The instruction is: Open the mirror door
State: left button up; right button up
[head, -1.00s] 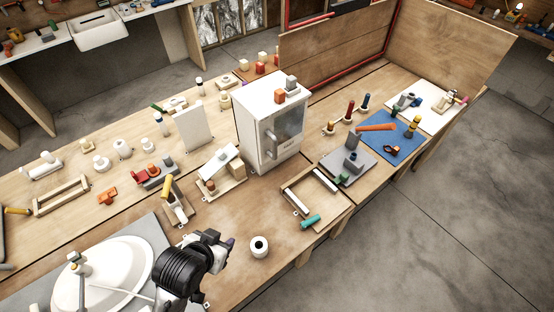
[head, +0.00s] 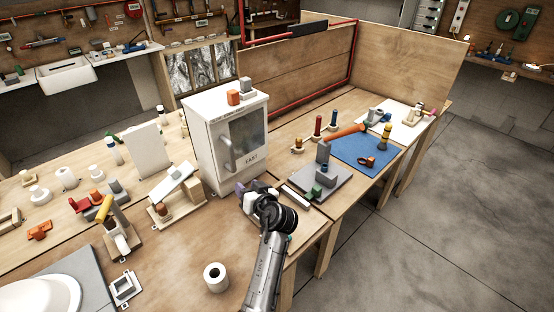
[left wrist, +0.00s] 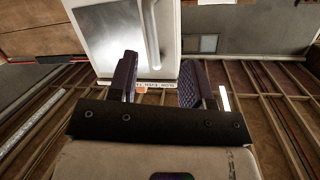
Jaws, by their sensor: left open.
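The white cabinet (head: 204,150) stands upright on the wooden bench. Its mirror door (head: 250,138) looks shut, with a pale vertical handle (head: 226,157) on its left side. My left gripper (head: 243,191) is in front of the cabinet, low and near its bottom front edge, apart from the handle. In the left wrist view, my left gripper (left wrist: 156,82) is open with nothing between its dark fingers. The mirror door (left wrist: 108,32) and the silver handle (left wrist: 151,35) show beyond the fingertips. My right gripper is not in view.
An orange block (head: 233,97) and grey blocks sit on the cabinet top. A grey base with a block (head: 322,182) stands right of my left gripper. A white roll (head: 215,277) stands on the bench in front. A wooden partition (head: 290,75) rises behind.

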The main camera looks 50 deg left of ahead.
aim_at(233, 155)
pick_arm(q)
jog(key=w+a+r+n, duration=0.1)
jog(key=a, duration=0.3)
jog(key=w+a+r+n+y, duration=0.1)
jog(key=a, duration=0.4)
jog(key=w+a+r+n+t+y, duration=0.1)
jog(key=w+a, duration=0.1)
jog(key=a, duration=0.2)
jog(key=shift+a+p, duration=0.15)
jog(key=shift+p, duration=0.25)
grip_shut()
dwell(0.3)
